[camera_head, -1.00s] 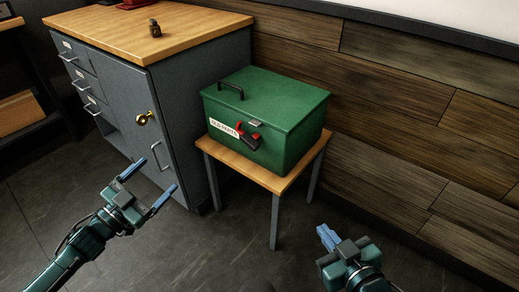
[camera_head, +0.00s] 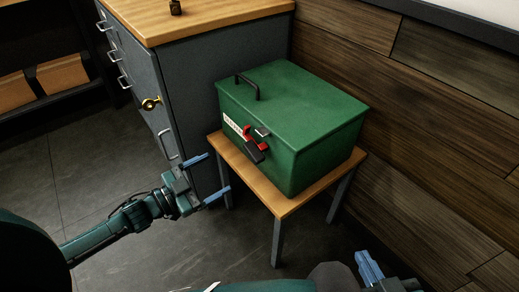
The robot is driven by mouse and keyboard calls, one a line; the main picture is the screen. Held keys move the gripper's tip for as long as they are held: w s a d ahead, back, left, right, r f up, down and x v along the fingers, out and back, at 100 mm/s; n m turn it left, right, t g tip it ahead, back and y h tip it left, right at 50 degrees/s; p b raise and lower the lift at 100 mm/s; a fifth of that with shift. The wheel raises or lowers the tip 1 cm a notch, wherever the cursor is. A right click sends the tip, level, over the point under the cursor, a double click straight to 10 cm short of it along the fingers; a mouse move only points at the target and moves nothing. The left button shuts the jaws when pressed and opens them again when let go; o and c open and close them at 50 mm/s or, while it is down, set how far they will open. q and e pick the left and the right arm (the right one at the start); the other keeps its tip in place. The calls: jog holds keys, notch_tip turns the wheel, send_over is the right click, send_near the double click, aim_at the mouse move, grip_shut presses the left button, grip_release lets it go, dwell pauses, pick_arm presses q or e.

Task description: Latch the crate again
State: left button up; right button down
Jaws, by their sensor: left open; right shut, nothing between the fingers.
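The green crate (camera_head: 290,115) sits on a small wooden-topped table, its lid down. A black handle (camera_head: 247,87) is on the lid. On the front face is a red and black latch (camera_head: 252,144), its black lever hanging down and outward, below a small grey catch (camera_head: 263,131) at the lid edge. I cannot tell whether the latch is hooked. My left gripper (camera_head: 217,176) is open and empty, left of the table and below the latch, apart from the crate. My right gripper (camera_head: 366,264) is shut and empty at the bottom edge, in front of the table and partly cut off.
The small table (camera_head: 282,206) has bare top around the crate. A wood-plank wall (camera_head: 440,130) is behind and right. The dark floor in front is clear.

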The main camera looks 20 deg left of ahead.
aim_at(249, 155)
pick_arm(q)
jog(key=b+x, duration=0.2)
jog(key=x, duration=0.9)
jog(key=shift+w+d, duration=0.2)
jog(key=shift+w, duration=0.05)
jog(key=shift+w+d, duration=0.35)
jog(key=shift+w, duration=0.05)
pick_arm(e)
jog(key=shift+w+a+f+n+t, duration=0.3)
jog(key=shift+w+f+n+t, duration=0.1)
jog(key=shift+f+t, duration=0.1)
pick_arm(q)
jog(key=shift+c, duration=0.4)
jog(key=c, duration=1.3)
